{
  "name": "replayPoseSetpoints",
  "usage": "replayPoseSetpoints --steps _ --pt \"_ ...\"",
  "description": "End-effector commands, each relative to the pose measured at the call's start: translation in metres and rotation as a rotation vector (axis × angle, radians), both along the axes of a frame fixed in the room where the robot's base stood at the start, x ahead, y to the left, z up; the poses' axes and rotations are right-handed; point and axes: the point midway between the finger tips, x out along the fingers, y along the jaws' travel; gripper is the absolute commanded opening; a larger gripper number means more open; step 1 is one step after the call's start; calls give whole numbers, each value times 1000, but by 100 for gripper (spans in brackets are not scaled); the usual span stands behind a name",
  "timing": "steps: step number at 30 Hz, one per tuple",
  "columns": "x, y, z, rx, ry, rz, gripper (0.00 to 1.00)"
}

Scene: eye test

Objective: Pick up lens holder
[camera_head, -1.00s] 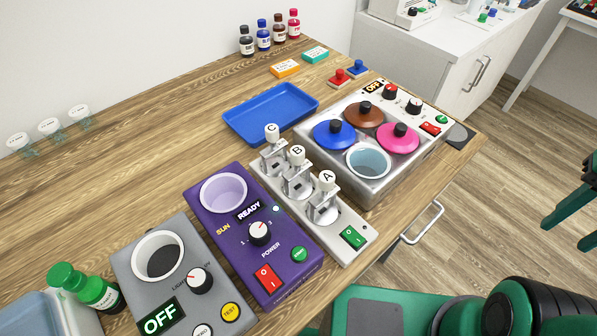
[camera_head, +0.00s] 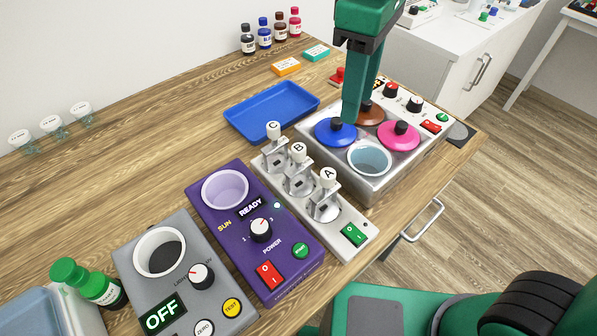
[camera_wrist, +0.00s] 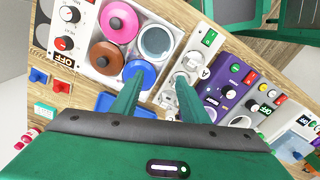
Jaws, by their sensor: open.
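Three metal clamp-like holders with white labelled tops, A (camera_head: 327,178), B (camera_head: 297,152) and C (camera_head: 273,131), stand in a row on a light grey rack (camera_head: 344,253). They look like lens holders; no label says so. My gripper (camera_head: 351,112) hangs over the dye-pot unit, behind and right of the rack. In the wrist view my gripper (camera_wrist: 158,80) is open with nothing between its fingers. Holder A (camera_wrist: 204,72) shows there just right of the right finger.
The dye-pot unit (camera_head: 330,168) has blue (camera_head: 333,135), brown and pink (camera_head: 399,137) lids and one open pot (camera_head: 369,160). A purple device (camera_head: 222,225) and grey device (camera_head: 187,239) stand left of the rack.

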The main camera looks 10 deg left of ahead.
Motion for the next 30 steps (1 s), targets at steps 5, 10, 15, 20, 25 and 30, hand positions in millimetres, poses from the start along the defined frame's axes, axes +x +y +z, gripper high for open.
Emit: replayPoseSetpoints --steps 5,10,15,20,25,30 --pt "-35 62 11 3 6 233 41" --pt "-49 81 12 3 9 316 41" --pt "-51 82 -10 1 11 324 41" --pt "-50 82 -32 2 10 321 41" --pt "-49 82 -42 4 8 320 41" --pt "-45 82 -60 1 10 320 41"
